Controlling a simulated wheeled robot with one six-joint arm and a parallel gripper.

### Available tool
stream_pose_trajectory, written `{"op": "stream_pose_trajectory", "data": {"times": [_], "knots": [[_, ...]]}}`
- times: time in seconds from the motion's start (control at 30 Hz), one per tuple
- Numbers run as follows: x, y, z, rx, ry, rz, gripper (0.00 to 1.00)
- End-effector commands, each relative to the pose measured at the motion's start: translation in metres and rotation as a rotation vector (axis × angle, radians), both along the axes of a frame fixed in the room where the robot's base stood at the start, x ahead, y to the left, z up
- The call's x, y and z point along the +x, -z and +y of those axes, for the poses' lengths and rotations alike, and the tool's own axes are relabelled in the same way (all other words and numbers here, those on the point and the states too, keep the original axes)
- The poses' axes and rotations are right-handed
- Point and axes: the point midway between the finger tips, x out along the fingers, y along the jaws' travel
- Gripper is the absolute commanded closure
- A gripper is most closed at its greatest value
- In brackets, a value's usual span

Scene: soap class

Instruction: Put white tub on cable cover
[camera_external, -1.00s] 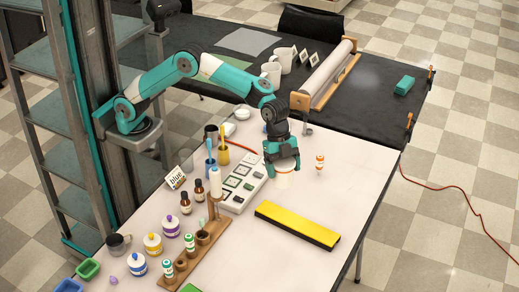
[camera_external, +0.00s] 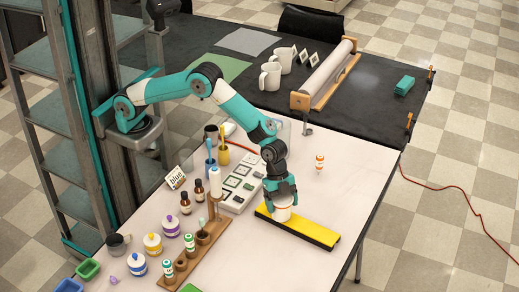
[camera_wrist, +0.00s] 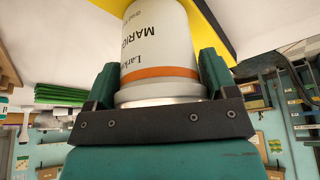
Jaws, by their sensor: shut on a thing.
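The white tub (camera_external: 282,213), with an orange band, is between the fingers of my gripper (camera_external: 281,200). In the wrist view the tub (camera_wrist: 160,45) shows dark lettering, and a green finger presses on each side of it. The cable cover (camera_external: 306,230) is a long yellow bar with black edges lying on the white table. The tub is at the left end of the cover, over or on its top; I cannot tell whether they touch. The yellow cover (camera_wrist: 214,18) also shows behind the tub in the wrist view.
A small orange-and-white bottle (camera_external: 320,163) stands behind the cover. A white panel with framed squares (camera_external: 237,182) and a wooden rack (camera_external: 205,243) with several vials lie to the left. The white table (camera_external: 340,195) right of the cover is clear.

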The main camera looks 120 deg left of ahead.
Motion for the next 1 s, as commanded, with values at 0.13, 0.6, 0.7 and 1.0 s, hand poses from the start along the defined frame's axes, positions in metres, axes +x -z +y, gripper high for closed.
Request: {"op": "stream_pose_trajectory", "data": {"times": [0.13, 0.6, 0.7, 1.0], "knots": [[0.000, 0.001, 0.000, 0.000, 0.000, 0.000, 0.48], [0.000, -0.001, 0.000, 0.000, 0.000, 0.000, 0.00], [-0.002, -0.010, 0.002, 0.001, -0.002, -0.002, 0.00], [-0.021, -0.069, 0.018, 0.001, -0.002, -0.003, 0.00]]}}
